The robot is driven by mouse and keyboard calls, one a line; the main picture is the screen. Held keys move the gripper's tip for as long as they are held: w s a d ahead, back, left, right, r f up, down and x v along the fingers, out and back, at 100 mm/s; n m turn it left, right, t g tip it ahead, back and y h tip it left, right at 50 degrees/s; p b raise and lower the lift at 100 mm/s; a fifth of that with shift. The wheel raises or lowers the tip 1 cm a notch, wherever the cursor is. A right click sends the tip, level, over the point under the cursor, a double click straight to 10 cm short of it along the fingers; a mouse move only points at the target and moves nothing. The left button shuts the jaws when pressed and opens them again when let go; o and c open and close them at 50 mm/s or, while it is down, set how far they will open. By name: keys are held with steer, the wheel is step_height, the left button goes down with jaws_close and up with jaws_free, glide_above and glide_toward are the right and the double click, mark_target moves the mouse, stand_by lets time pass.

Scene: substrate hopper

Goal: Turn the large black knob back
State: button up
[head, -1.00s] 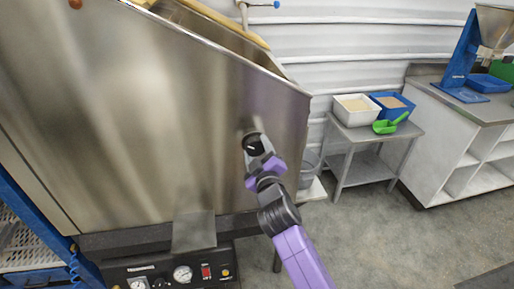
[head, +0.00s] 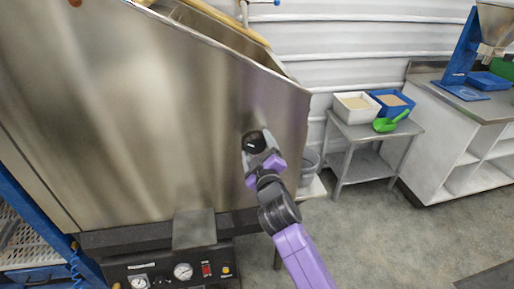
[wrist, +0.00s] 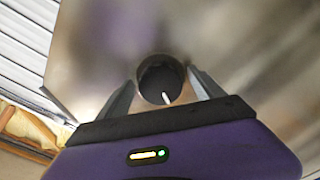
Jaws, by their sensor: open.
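The large black knob (head: 254,143) is on the lower right of the hopper's steel side panel (head: 150,110) in the head view. In the wrist view the round black knob (wrist: 160,80) has a white pointer mark, aimed towards the lower right of the picture. My gripper (head: 262,156) is at the knob. In the wrist view my gripper (wrist: 163,90) is open, with one finger on each side of the knob. Small gaps seem to show between the fingers and the knob; I cannot tell whether either touches.
A control panel with gauges (head: 183,271) and a red switch (head: 206,269) sits below the hopper. A small table (head: 376,131) to the right holds a white bin (head: 363,115), a blue bin (head: 404,111) and a green scoop (head: 391,122). Floor between is clear.

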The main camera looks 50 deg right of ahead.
steer(key=b+v, duration=0.1)
steer(key=v, duration=0.6)
steer(key=shift+s+a, duration=0.25)
steer(key=shift+s, duration=0.05)
